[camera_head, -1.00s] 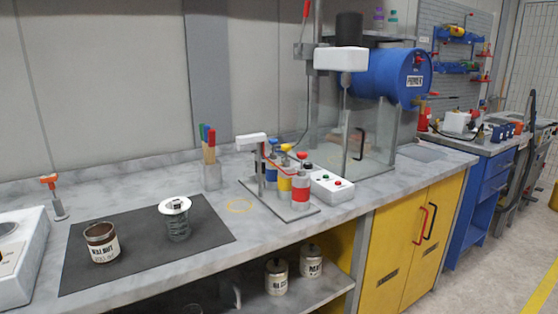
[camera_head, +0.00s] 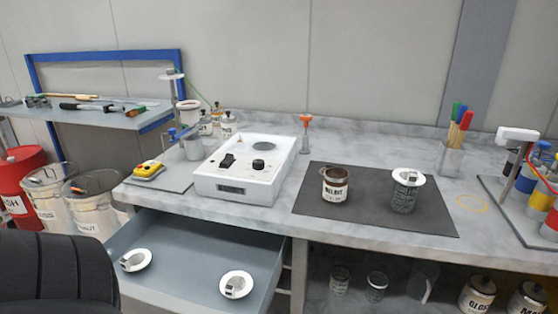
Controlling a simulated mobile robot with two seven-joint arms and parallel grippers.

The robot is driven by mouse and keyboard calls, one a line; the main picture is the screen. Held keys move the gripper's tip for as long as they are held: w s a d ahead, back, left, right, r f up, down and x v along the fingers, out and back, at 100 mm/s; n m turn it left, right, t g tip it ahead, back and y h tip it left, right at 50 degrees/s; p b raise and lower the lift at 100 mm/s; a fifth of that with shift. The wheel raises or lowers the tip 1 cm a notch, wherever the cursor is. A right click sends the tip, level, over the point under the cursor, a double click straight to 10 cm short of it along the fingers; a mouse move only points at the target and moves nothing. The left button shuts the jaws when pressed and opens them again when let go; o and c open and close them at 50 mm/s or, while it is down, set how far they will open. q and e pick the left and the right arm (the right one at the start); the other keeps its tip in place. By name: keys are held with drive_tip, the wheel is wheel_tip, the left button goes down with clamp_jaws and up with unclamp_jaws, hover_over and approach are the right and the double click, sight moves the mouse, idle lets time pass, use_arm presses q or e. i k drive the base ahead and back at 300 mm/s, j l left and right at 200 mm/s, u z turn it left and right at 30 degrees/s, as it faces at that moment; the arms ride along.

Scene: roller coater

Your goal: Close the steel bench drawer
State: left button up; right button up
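The steel bench drawer (camera_head: 195,262) is pulled out from under the left part of the marble-topped bench (camera_head: 268,220). It is grey inside, and its front panel lies at or below the bottom edge of the view, so I cannot see its handle. Two white round lids or dishes with small grey pieces on them, one at the left (camera_head: 135,259) and one nearer the front (camera_head: 236,285), lie in the drawer. Neither of my grippers is in view. A black ribbed shape covers the lower left corner.
A white instrument (camera_head: 245,170) stands on the bench above the drawer, with a yellow device (camera_head: 148,170) to its left. Two cans stand on a black mat (camera_head: 375,210).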

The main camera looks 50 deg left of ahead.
sight(191, 257)
drive_tip(key=k, duration=0.5)
drive_tip(key=k+u, duration=0.15)
drive_tip(key=u, duration=1)
drive_tip(key=i+j+u, duration=0.1)
drive_tip(key=u, duration=0.35)
drive_tip(key=i+u, duration=0.3)
drive_tip(key=u, duration=0.15)
drive_tip(key=k+j, duration=0.3)
drive_tip(key=k+j+u, duration=0.15)
drive_tip(key=k+j, duration=0.2)
drive_tip(key=j, duration=0.15)
